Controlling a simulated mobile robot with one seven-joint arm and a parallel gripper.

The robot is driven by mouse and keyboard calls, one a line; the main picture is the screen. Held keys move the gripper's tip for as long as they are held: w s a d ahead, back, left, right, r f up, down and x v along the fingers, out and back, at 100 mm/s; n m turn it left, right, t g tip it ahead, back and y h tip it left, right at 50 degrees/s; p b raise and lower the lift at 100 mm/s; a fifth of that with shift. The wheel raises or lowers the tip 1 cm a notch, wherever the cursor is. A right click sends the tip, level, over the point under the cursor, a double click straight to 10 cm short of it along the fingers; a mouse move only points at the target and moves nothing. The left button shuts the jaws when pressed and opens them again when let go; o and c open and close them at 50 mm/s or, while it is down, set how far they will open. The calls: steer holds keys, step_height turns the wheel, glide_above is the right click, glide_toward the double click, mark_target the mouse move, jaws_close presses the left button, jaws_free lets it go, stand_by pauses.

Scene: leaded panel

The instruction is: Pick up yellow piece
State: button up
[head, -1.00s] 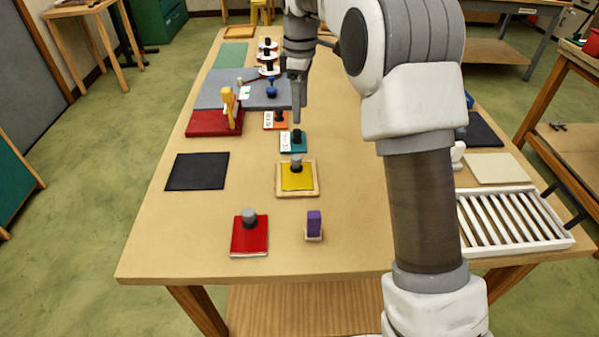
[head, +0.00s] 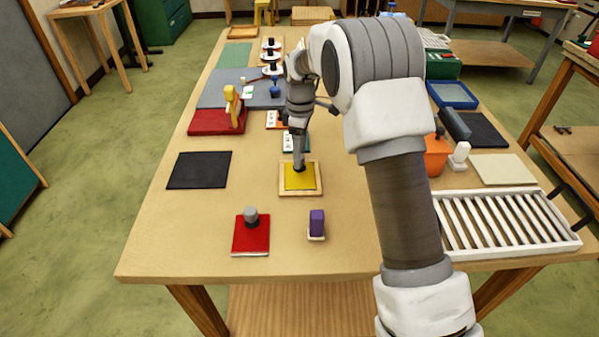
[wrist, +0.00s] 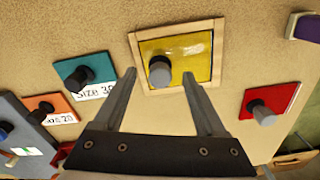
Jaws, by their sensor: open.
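The yellow piece (head: 299,182) is a flat square with an upright knob, lying inside a pale wooden frame (head: 318,192) on the table. In the wrist view the yellow piece (wrist: 190,50) shows its grey, dark-based knob (wrist: 160,70). My gripper (head: 299,163) is just over the piece in the head view, hiding most of the knob. In the wrist view my gripper (wrist: 160,74) is open, one finger on each side of the knob's line. Nothing is held. I cannot tell whether the fingers are level with the knob.
A red knobbed piece (head: 251,236) and a purple block (head: 317,222) stand at the near side. A teal piece (wrist: 98,68) and an orange piece (wrist: 62,105) are close by. A black mat (head: 199,170) lies left, a white slatted rack (head: 500,222) right.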

step_height(320, 180, down, 2)
steer(key=shift+f, duration=0.15)
jaws_close()
stand_by(0.4)
steer(key=shift+r, duration=0.6)
steer(key=r, duration=0.3)
steer(key=shift+s+d+r, duration=0.2)
steer(key=shift+d+r, duration=0.1)
steer(key=shift+d, duration=0.05)
steer(key=s+d+r, duration=0.5)
steer(key=d+r, duration=0.1)
steer(key=d, duration=0.3)
steer(key=shift+s+r, duration=0.15)
steer(key=shift+s, duration=0.2)
steer(key=shift+d, duration=0.1)
